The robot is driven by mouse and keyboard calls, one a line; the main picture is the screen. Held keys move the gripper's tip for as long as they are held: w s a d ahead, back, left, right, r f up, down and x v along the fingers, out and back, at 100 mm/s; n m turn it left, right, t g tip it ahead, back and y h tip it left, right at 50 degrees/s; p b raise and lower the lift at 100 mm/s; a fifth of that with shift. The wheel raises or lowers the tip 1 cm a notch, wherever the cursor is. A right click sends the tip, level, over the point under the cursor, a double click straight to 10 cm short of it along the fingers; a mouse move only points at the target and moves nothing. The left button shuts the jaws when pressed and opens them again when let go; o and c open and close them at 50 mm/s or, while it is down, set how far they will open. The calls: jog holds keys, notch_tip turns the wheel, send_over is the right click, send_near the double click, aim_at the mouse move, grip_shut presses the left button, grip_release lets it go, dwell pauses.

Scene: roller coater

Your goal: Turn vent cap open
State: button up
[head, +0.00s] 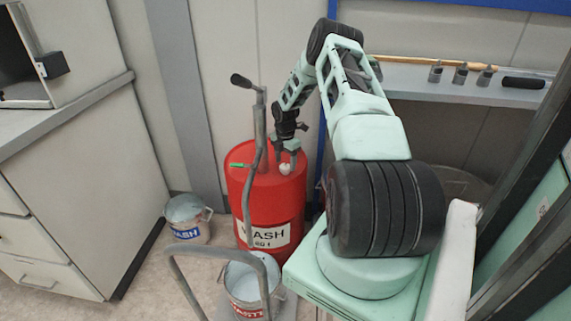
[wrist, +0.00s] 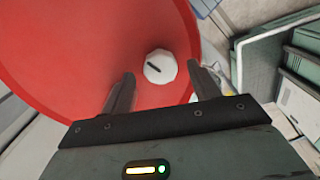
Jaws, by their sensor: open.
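The vent cap (wrist: 160,66) is a white, faceted round knob with a dark slot-like mark running diagonally across its top. It sits on the top of a red drum (wrist: 60,60); in the head view the cap (head: 285,169) shows near the right side of the drum top. My gripper (wrist: 161,70) is open, pointing down, with one finger on each side of the cap. In the wrist view a gap shows between the cap and each finger. In the head view my gripper (head: 286,153) is just above the cap; its exact height is unclear.
A grey pump with a handle (head: 241,80) rises from the drum, left of my gripper. A green item (head: 239,165) lies on the drum top. Buckets stand on the floor left (head: 187,218) and in front (head: 245,282). A shelf (head: 410,80) with tools is behind right.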

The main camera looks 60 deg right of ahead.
aim_at(286, 166)
notch_tip(286, 166, up, 16)
dwell(0.3)
jog(key=shift+f, duration=0.1)
dwell(0.5)
